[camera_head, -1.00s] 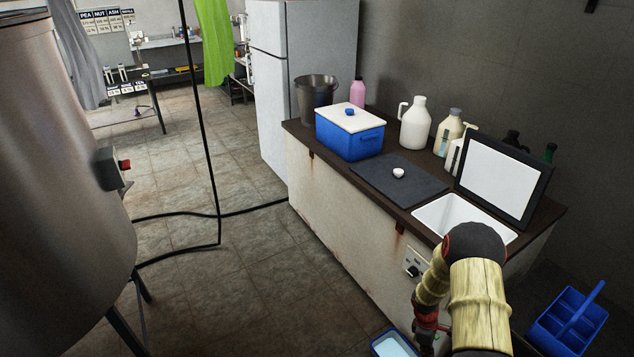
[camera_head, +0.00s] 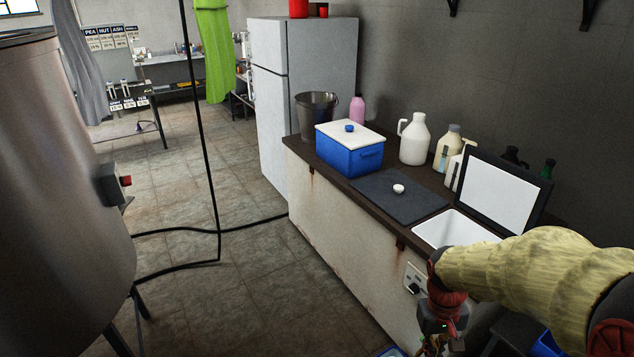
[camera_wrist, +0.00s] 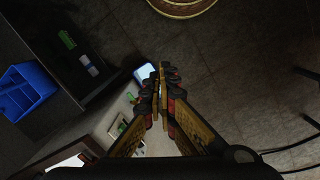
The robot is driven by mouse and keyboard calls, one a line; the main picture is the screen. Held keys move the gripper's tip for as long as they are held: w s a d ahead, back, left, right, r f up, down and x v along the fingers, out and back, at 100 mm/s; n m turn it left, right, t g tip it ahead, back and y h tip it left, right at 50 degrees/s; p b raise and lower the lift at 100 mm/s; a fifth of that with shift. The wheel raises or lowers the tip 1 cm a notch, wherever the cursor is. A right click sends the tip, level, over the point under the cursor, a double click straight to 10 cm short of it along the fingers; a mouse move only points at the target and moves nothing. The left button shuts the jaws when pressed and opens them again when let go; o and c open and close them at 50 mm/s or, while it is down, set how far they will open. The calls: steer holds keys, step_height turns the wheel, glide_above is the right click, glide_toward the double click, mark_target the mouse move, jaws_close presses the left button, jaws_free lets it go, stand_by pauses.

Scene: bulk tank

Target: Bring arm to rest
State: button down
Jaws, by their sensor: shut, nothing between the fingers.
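My arm, in a pale yellow sleeve, reaches in from the lower right of the head view and bends down in front of the counter. My gripper (camera_head: 436,343) hangs low beside the counter's front face, partly cut off by the bottom edge. In the wrist view my gripper (camera_wrist: 160,72) points down toward the floor, its fingers together and empty. A small blue tray with pale contents (camera_wrist: 146,75) lies beyond the fingertips in that view.
The counter (camera_head: 335,232) carries a blue cooler (camera_head: 350,156), a dark mat (camera_head: 425,203), a sink (camera_head: 452,230) and several bottles. A blue caddy (camera_wrist: 25,88) stands at left in the wrist view. A steel tank (camera_head: 60,200) is at left. Open floor (camera_head: 240,290) lies between, crossed by a black hose (camera_head: 175,231).

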steer(key=s+a+r+t, duration=0.3)
steer(key=s+r, duration=0.2)
steer(key=r, duration=0.4)
steer(key=s+a+r+t+y, duration=0.1)
steer(key=s+a+r+t, duration=0.2)
steer(key=s+r, duration=0.3)
step_height(320, 180, up, 4)
steer(key=shift+a+f+t+p, duration=0.1)
steer(key=shift+a+t+p, duration=0.2)
steer(key=shift+a, duration=0.35)
